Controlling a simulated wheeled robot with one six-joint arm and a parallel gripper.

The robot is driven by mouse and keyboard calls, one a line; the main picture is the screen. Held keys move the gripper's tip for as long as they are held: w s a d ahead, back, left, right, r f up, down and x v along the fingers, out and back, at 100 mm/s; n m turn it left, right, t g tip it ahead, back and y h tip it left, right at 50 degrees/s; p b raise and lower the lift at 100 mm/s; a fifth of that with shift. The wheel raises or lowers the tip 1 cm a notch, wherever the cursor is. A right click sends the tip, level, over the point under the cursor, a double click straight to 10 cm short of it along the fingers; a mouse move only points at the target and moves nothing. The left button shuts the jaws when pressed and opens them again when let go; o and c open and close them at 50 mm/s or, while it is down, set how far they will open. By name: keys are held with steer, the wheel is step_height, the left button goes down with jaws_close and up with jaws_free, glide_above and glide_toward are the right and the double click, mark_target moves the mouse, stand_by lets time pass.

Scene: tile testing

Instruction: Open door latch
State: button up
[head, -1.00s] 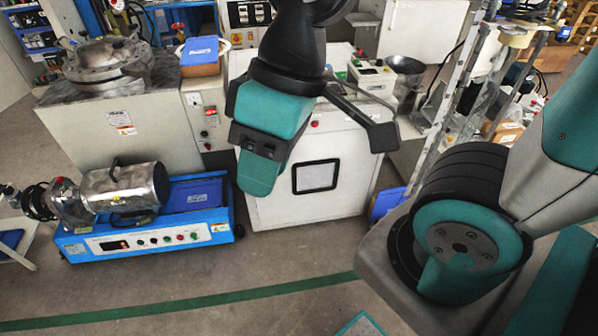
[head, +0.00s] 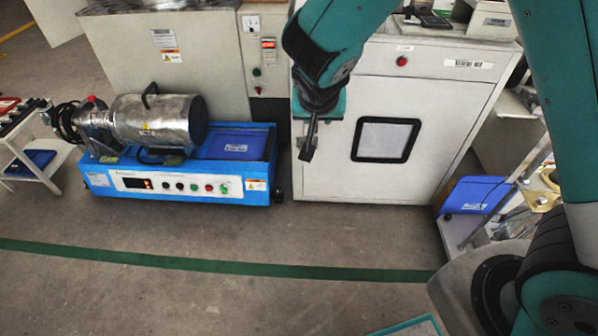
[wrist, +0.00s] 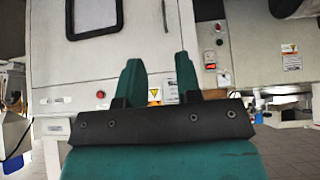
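The white cabinet door (head: 437,125) has a dark-framed window (head: 386,140) and faces me behind my arm. My gripper (head: 330,106) is in front of the door's left part, left of the window. In the wrist view, the picture is upside down, and my gripper (wrist: 158,62) shows two teal fingers apart with nothing between them. In the head view, my arm hides that edge, and I cannot make out the latch.
A blue-based machine with a metal cylinder (head: 150,120) stands on the floor to the left. A blue box (head: 474,195) stands by a frame to the right. A red button (head: 401,61) is above the window. The floor (head: 330,235) before the door is clear.

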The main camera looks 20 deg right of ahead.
steer(key=w+f+t+h+b, duration=0.1)
steer(key=w+f+b, duration=0.15)
steer(key=f, duration=0.45)
steer(key=w+f+t+h+b, duration=0.1)
steer(key=w+f+b, duration=0.1)
steer(key=f+b, duration=0.35)
steer(key=t+b, duration=0.4)
steer(key=b, duration=0.2)
glide_toward(300, 147)
steer(key=b+x, duration=0.6)
steer(key=x, duration=0.3)
steer(key=shift+f, duration=0.1)
steer(key=shift+a, duration=0.1)
jaws_close()
